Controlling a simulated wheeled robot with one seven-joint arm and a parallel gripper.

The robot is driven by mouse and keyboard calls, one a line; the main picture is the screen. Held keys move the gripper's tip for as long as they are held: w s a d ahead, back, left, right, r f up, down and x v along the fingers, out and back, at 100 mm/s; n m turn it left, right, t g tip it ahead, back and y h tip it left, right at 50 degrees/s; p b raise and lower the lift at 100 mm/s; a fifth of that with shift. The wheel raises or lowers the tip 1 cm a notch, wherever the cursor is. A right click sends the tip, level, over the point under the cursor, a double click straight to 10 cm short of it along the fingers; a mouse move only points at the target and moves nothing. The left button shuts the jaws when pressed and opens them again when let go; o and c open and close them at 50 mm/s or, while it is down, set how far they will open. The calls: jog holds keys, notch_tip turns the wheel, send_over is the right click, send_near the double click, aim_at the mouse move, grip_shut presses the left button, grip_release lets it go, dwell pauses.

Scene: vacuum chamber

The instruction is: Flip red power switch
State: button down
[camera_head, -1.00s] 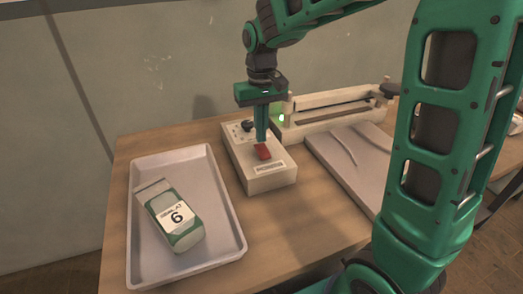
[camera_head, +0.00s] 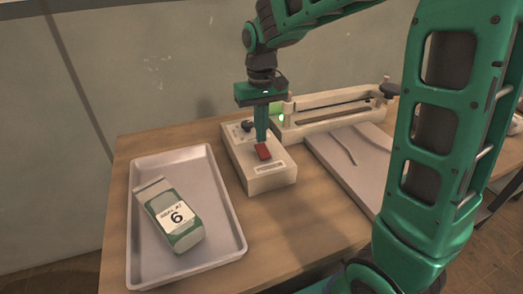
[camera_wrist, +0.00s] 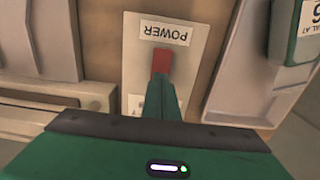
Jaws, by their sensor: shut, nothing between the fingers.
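The red power switch (camera_head: 263,152) sits on top of a cream control box (camera_head: 268,181) on the table. In the wrist view the red switch (camera_wrist: 162,60) shows just past my fingertips, beside a label reading POWER (camera_wrist: 165,33). My gripper (camera_head: 261,139) points down over the box with its fingers shut and empty. The fingertips (camera_wrist: 160,80) are at the near edge of the switch and seem to touch it, though exact contact cannot be told. The fingers hide part of the box top behind the switch.
A grey tray (camera_head: 137,263) with a green and white carton (camera_head: 172,216) marked 6 stands left of the box. A long cream sealer-like device (camera_head: 330,113) and a pale flat board (camera_head: 340,165) lie to the right. Bare table (camera_head: 290,220) shows in front.

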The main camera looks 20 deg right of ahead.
aim_at(261, 147)
jog(key=shift+f, duration=1.2)
dwell(0.9)
jog(key=shift+r, duration=3.55)
jog(key=s+d+m, duration=0.3)
jog(key=s+d, duration=0.9)
jog(key=s+d+f+m, duration=0.1)
jog(key=s+d+f, duration=0.1)
jog(key=s, duration=0.6)
jog(key=s+d+f+m, duration=0.2)
jog(key=s+d+f, duration=0.1)
jog(key=s, duration=0.5)
jog(key=shift+s+d+f, duration=0.15)
jog(key=shift+f, duration=0.3)
